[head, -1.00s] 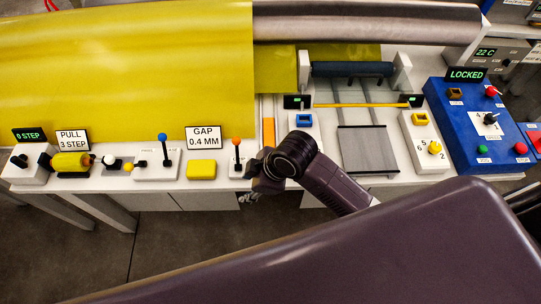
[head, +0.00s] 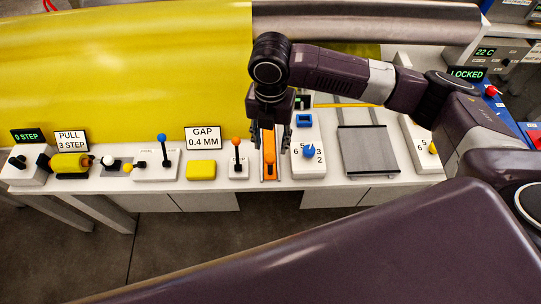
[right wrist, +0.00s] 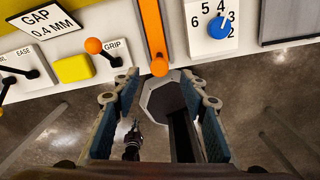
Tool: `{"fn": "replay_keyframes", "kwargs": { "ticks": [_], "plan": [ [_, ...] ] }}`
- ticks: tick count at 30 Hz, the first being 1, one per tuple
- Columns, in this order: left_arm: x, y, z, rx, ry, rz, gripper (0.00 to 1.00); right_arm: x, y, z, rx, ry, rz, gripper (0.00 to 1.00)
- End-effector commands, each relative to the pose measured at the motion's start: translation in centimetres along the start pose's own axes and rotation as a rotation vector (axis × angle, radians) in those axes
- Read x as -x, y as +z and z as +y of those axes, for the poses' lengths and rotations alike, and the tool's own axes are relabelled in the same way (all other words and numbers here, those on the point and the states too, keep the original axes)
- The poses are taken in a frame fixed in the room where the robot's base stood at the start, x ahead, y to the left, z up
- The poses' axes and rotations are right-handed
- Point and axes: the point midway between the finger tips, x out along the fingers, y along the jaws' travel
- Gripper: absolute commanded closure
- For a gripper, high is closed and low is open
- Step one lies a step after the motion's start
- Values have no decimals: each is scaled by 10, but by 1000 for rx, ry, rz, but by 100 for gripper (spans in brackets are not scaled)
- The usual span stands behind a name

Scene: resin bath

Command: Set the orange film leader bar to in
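In the right wrist view the bar (right wrist: 152,35) runs down from the top edge. There my right gripper (right wrist: 165,100) is open and empty, and the bar's near end lies just beyond the fingertips, roughly between them. My left gripper is not in view.
The orange-knobbed lever (head: 237,153), marked GRIP in the wrist view, is close on the left. The blue dial (head: 309,151) is close on the right. A yellow block (head: 201,170) and a GAP 0.4 MM sign (head: 203,138) stand further left. Floor in front is clear.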

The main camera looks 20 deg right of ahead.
Motion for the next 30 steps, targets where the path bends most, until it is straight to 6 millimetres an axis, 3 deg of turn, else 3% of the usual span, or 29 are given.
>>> {"fn": "replay_keyframes", "kwargs": {
  "ticks": [15,26,30],
  "plan": [
    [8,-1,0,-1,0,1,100,-69,-1,0,-1,0,1,60],
    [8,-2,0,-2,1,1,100,-76,0,0,0,1,-1,60],
    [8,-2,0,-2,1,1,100,-76,0,0,0,1,-1,76]
  ]
}}
